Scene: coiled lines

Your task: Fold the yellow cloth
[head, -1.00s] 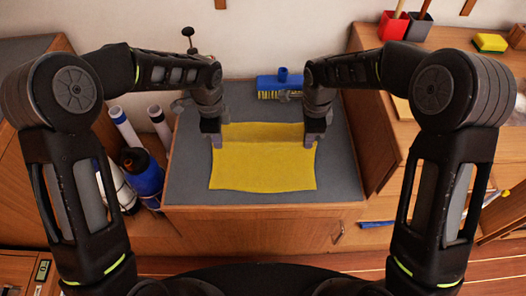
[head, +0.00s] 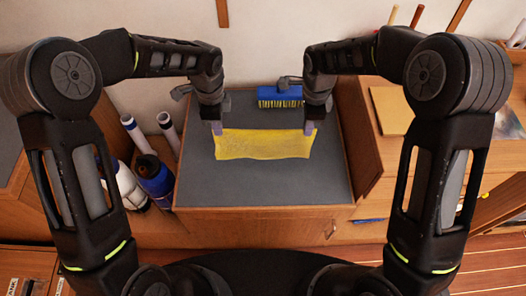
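The yellow cloth (head: 264,144) shows in the head view as a short, wide band over the grey counter top, wrinkled, with a slightly wavy near edge. My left gripper (head: 217,129) is at its far left corner and appears shut on it. My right gripper (head: 309,129) is at its far right corner and also appears shut on it. The far edge is stretched between the two grippers. I cannot tell how much of the cloth hangs and how much rests on the counter.
The grey counter top (head: 265,185) is bare in front of the cloth. A blue brush (head: 280,97) lies behind, close to my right gripper. Bottles (head: 153,178) and rolled tubes (head: 131,129) stand left of the counter. A wooden side panel (head: 362,145) rises on the right.

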